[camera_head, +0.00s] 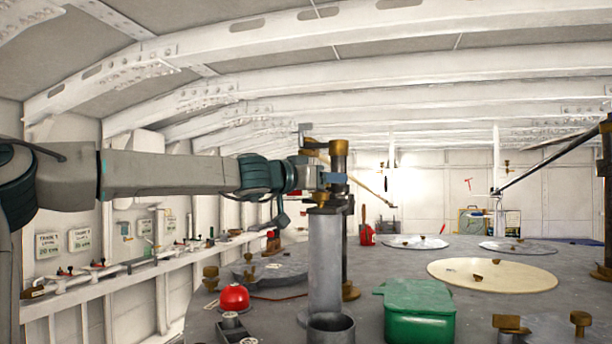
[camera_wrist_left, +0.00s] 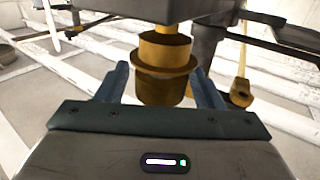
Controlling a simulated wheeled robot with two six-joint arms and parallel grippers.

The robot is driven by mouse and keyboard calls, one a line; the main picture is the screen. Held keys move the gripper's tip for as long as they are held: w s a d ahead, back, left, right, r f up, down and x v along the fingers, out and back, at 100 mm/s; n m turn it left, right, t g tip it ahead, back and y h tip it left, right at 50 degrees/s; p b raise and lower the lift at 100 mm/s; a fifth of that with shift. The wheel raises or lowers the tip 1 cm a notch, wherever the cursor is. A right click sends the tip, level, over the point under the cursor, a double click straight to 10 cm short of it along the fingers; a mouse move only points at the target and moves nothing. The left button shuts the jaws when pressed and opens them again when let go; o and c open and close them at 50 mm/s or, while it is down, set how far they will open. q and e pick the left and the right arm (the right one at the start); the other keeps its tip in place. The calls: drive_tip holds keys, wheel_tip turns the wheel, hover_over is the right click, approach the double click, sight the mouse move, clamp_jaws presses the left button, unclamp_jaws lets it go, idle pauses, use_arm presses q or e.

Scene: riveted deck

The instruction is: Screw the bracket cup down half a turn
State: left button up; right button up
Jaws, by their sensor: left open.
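The bracket cup (camera_wrist_left: 163,85) is a brass, stepped cylinder with a wide flange, hanging under a dark block in the left wrist view. My left gripper (camera_wrist_left: 163,78) is open, with one blue finger on each side of the cup. A gap shows between the cup and the fingers, and I see no clear contact. In the head view my left gripper (camera_head: 330,180) is at the upright post, just below its brass top (camera_head: 338,147). My right gripper is not in view.
A grey cylinder (camera_head: 325,260) stands just below my left gripper. A green lidded box (camera_head: 418,312) and a red dome (camera_head: 234,297) sit on the round grey deck. A cream disc (camera_head: 492,275) lies at right. In the left wrist view a dark rod and brass fitting (camera_wrist_left: 240,92) are close at right.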

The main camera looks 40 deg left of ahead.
use_arm(q)
drive_tip(key=s+p, duration=0.2)
drive_tip(key=s, duration=0.1)
drive_tip(key=s+p, duration=0.2)
drive_tip(key=shift+a+r, duration=0.2)
drive_tip(key=shift+r, duration=0.1)
drive_tip(key=shift+s+f+b, duration=0.15)
drive_tip(key=shift+s+b, duration=0.55)
drive_tip(key=shift+s, duration=0.6)
drive_tip(key=shift+s+f+b, duration=0.1)
drive_tip(key=shift+s+b, duration=0.55)
drive_tip(key=shift+s, duration=0.65)
